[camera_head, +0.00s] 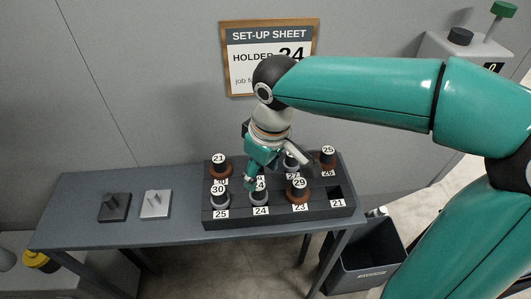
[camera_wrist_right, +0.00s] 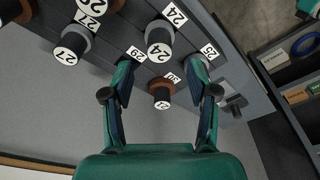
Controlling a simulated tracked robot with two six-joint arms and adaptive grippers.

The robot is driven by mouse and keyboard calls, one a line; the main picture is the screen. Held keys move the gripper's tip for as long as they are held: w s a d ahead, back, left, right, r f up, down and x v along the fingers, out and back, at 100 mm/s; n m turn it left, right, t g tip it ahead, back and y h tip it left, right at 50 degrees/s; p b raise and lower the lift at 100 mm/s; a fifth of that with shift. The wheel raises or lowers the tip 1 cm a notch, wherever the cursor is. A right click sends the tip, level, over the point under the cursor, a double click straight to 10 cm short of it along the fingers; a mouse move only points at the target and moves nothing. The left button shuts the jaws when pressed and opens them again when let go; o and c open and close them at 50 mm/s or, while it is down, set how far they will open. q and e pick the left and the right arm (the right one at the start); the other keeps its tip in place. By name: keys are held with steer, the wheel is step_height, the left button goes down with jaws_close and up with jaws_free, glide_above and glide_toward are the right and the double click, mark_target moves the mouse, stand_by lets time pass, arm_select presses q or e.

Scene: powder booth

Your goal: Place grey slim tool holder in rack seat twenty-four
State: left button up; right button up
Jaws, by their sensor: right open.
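A grey tool holder topped 24 (camera_head: 260,198) stands in the rack's front row at the seat labelled 24, partly hidden by my right gripper. In the right wrist view the grey holder (camera_wrist_right: 160,41) stands upright behind its 24 label. The dark rack (camera_head: 344,211) sits on the table's right end. My right gripper (camera_head: 280,178) is open above the rack. In the wrist view its fingers (camera_wrist_right: 164,72) are spread, apart from the grey holder and with nothing gripped. My left gripper is not in view.
Other holders stand close by: 30 (camera_head: 219,198), 29 (camera_head: 298,192), 21 (camera_head: 219,168) and 25 (camera_head: 328,158). The front seat labelled 21 (camera_head: 334,192) is empty. Two small blocks, dark (camera_head: 114,207) and light (camera_head: 156,204), lie left. A bin (camera_head: 368,262) stands below right.

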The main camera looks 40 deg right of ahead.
steer(key=r, duration=0.5)
steer(key=shift+s+d+r, duration=0.1)
steer(key=shift+s+r, duration=0.2)
steer(key=shift+s, duration=0.1)
